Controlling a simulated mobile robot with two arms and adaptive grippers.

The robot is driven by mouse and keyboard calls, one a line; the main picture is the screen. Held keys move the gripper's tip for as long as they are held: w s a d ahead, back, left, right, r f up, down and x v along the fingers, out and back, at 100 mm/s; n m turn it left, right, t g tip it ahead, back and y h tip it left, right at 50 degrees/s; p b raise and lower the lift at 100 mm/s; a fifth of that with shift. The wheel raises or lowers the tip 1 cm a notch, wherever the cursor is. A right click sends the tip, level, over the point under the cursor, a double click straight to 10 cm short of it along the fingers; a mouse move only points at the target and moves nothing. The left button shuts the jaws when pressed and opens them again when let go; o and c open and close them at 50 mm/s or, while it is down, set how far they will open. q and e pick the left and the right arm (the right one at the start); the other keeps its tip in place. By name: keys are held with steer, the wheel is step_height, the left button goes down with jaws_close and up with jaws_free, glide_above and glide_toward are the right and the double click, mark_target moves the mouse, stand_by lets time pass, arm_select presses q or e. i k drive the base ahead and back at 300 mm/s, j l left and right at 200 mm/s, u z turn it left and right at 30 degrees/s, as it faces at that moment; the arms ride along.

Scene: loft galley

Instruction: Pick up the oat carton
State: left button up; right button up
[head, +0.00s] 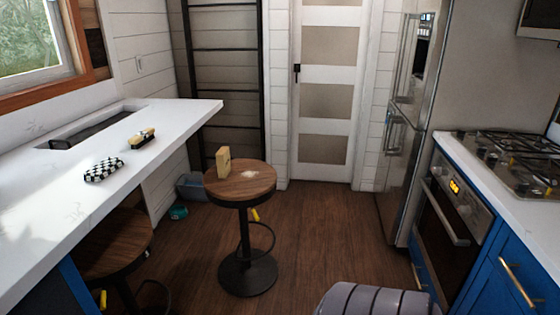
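A small yellow-tan carton (223,161), which looks like the oat carton, stands upright on the round wooden stool (252,190). It is near the left back part of the seat. A pale patch of spilled bits (270,174) lies on the seat to its right. The print on the carton is too small to read. Neither of my grippers shows in the head view.
A white counter (60,210) on the left holds a checkered cloth item (103,169) and a brush-like item (142,138). Another stool (115,245) is partly under it. A grey bin (192,187) and teal item (178,212) are on the floor. A grey ribbed object (375,301) is at the bottom edge.

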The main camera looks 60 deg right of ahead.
mark_target(223, 159)
steer(key=z, duration=1.65)
steer(key=i, duration=0.05)
